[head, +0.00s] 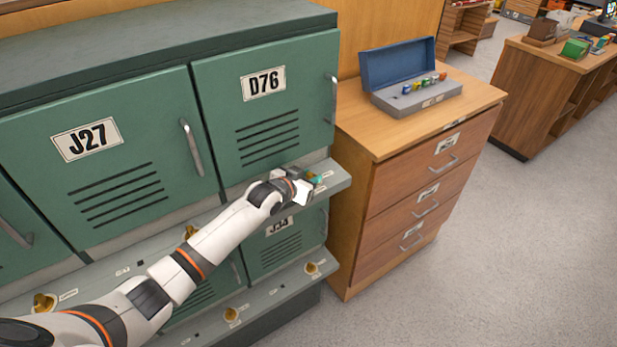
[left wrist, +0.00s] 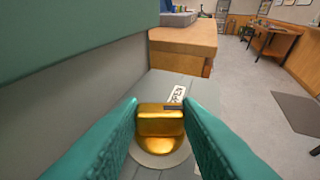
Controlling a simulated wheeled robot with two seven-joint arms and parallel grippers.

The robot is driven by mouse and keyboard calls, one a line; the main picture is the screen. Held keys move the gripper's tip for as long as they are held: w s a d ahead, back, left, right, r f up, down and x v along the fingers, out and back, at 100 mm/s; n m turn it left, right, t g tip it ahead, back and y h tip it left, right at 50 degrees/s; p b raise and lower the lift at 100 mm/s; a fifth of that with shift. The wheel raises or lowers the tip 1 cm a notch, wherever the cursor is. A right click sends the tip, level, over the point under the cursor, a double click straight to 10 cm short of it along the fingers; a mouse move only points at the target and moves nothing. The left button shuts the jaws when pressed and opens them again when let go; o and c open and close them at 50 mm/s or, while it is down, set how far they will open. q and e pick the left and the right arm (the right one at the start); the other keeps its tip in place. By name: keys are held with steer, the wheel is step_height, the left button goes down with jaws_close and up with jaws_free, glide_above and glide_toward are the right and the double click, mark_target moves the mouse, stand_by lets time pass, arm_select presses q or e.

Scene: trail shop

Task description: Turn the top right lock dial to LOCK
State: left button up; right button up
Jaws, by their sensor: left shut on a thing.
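The top right lock dial is a brass knob (left wrist: 160,125) on a round pale plate, on the grey ledge below the green locker door D76 (head: 264,125). In the left wrist view a white label reading OPEN (left wrist: 177,94) lies just beyond the knob, slightly right. A dark mark shows on the knob's top edge near that label. My left gripper (head: 313,179) is shut on the knob, one teal finger on each side. In the head view the gripper hides the dial. No LOCK label is readable. My right gripper is not in view.
Other brass dials sit on the ledges, including one left of my arm (head: 192,232) and one on the lower ledge (head: 312,268). A wooden drawer cabinet (head: 400,190) stands close right, with an open blue-lidded box (head: 405,75) on top. The floor at right is clear.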

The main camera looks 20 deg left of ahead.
arm_select(q)
steer(key=o, duration=0.9)
steer(key=shift+w+r, duration=0.15)
steer(key=shift+o, duration=0.4)
steer(key=b+v, duration=0.2)
steer(key=v, duration=0.9)
steer(key=shift+s+a, duration=0.1)
steer(key=shift+s, duration=0.3)
steer(key=shift+c, duration=0.4)
